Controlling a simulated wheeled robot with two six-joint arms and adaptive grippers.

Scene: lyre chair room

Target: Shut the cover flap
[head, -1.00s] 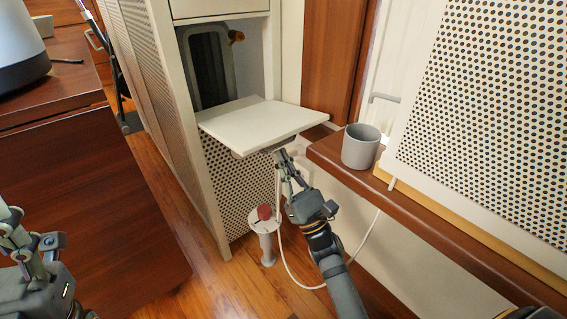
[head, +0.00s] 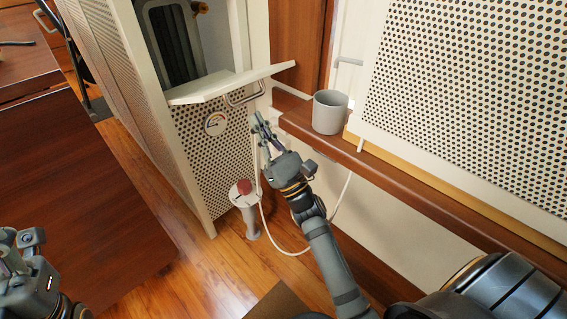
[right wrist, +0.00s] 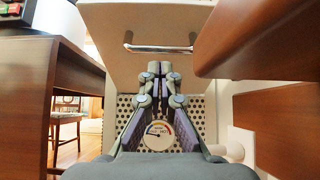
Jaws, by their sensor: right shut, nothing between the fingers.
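The cover flap (head: 225,86) is a white panel at the lower edge of the opening in the white perforated cabinet. It stands out from the opening, tilted upward, and the opening above it is uncovered. Its metal bar handle (head: 245,97) is on the outer face, and this handle also shows in the right wrist view (right wrist: 160,48). My right gripper (head: 259,121) is shut and empty, just below and to the right of the handle. In the right wrist view its fingertips (right wrist: 160,70) point at the flap below the handle; I cannot tell if they touch. My left gripper (head: 22,240) is at the lower left, its fingers unclear.
A grey mug (head: 330,112) stands on a brown wooden ledge (head: 375,165) to the right of my right gripper. A round gauge (head: 215,123) is on the cabinet. A brown cabinet (head: 75,190) is at left.

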